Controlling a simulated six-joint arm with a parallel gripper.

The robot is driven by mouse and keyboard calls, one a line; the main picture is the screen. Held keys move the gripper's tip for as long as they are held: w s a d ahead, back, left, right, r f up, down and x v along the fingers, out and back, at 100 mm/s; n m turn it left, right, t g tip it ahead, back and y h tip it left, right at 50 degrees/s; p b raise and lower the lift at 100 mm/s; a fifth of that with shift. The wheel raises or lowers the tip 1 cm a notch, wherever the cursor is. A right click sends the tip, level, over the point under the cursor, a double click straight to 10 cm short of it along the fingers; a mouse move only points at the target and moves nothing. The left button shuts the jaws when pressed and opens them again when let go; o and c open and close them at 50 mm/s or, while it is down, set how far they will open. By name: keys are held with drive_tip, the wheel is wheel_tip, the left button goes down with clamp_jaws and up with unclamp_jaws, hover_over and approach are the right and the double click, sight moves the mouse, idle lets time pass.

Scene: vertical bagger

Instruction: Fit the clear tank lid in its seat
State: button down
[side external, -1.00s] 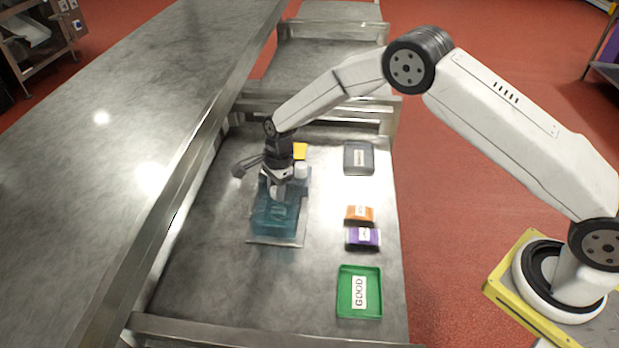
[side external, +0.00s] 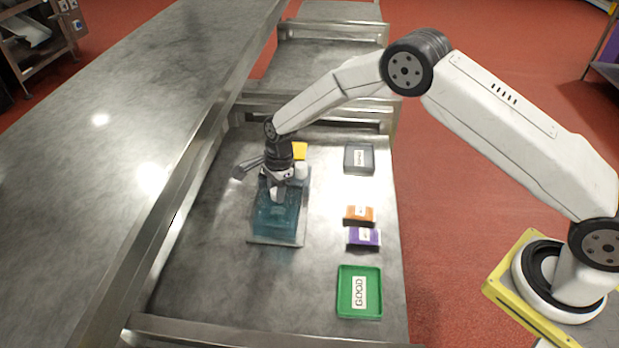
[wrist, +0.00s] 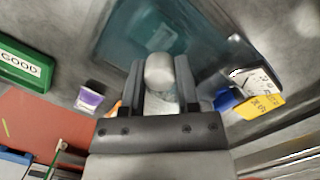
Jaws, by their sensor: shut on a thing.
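The clear tank (side external: 270,222), tinted blue-green, stands on a grey base plate on the steel table in the side view. It also shows in the wrist view (wrist: 120,45), ahead of the fingers. My gripper (side external: 277,192) is over the tank's far part. In the wrist view my gripper (wrist: 160,75) is shut on a pale rounded knob (wrist: 160,68), which appears to belong to the clear lid. The lid's own edges are hard to make out against the tank, so I cannot tell whether it is seated.
A green GOOD tray (side external: 360,314), purple pack (side external: 363,246), orange pack (side external: 359,216) and dark tray (side external: 359,172) line the right side. A yellow item (side external: 299,151) and a white part (side external: 301,171) are close behind the gripper. The table's front is clear.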

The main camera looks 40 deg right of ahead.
drive_tip(key=shift+f, duration=0.45)
idle(0.7)
unclamp_jaws()
idle(0.5)
drive_tip(key=shift+d+r, duration=0.15)
drive_tip(key=shift+r, duration=1)
drive_tip(key=shift+d+r, duration=0.2)
drive_tip(key=shift+r, duration=0.95)
drive_tip(key=shift+d+r, duration=0.15)
drive_tip(key=shift+r, duration=1)
wheel_tip(320, 180, up, 8)
drive_tip(key=d, duration=0.1)
drive_tip(key=shift+f, duration=0.15)
